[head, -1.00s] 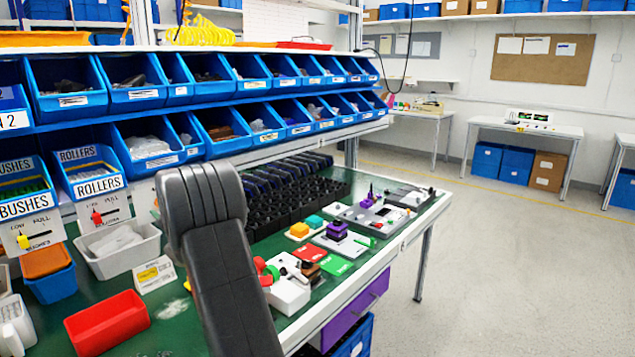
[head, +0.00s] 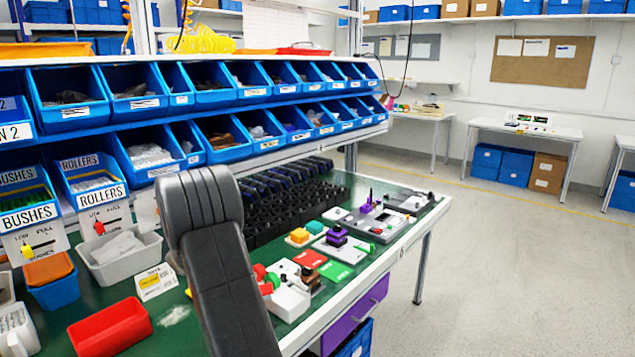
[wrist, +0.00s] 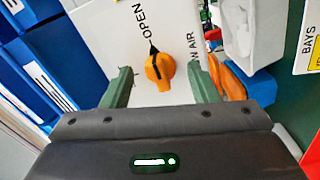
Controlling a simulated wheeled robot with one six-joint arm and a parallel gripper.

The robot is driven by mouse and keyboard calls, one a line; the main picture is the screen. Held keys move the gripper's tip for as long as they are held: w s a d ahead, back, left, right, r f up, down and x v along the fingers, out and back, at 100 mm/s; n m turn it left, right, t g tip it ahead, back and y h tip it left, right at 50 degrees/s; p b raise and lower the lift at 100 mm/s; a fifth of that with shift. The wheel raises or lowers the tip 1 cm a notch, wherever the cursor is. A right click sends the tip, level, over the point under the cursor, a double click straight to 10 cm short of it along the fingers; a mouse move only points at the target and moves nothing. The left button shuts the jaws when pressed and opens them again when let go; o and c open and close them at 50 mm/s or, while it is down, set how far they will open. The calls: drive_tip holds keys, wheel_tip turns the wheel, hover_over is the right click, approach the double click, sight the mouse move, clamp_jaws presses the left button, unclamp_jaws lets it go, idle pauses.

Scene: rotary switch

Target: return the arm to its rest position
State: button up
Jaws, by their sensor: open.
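In the wrist view, my gripper (wrist: 162,84) is open, with a green finger on each side and nothing between them. Beyond the fingers, an orange rotary knob (wrist: 159,67) sits on a white panel (wrist: 110,30). The knob's dark pointer is toward the word OPEN. The knob shows in the gap between the fingers; I cannot tell how far off it is, but no finger is seen touching it. In the head view, my dark arm link (head: 225,260) rises over the bench front, and the gripper is out of sight.
Rows of blue bins (head: 152,147) stand behind the green bench. A red tray (head: 110,326), a grey bin (head: 122,258) and a small card (head: 155,282) are left of my arm. Coloured parts and a white fixture (head: 287,298) lie right of it. The floor (head: 500,270) at right is clear.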

drive_tip(key=shift+n+p, duration=0.7)
drive_tip(key=shift+n, duration=0.3)
